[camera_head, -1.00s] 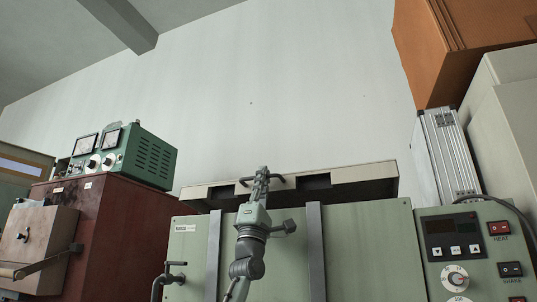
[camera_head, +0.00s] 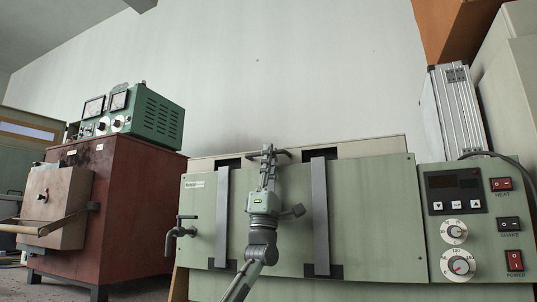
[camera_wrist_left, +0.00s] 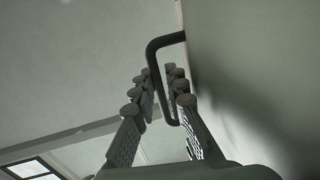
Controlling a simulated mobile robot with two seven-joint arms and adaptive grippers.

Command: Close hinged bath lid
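The bath (camera_head: 375,215) is a pale green box with two grey vertical straps on its front. Its lid (camera_head: 372,147) shows as a cream edge with two dark notches just above the bath's top edge. It is still slightly raised. A dark bar handle (camera_head: 284,153) is on the lid's front. My left gripper (camera_head: 267,155) points up in front of the bath at this handle. The right gripper is out of view.
A control panel (camera_head: 475,232) with switches and dials adjoins the bath at right. A tap (camera_head: 180,232) juts out at its left front. A dark red cabinet (camera_head: 125,200) carrying a green meter box (camera_head: 152,120) stands farther left. The wall above is clear.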

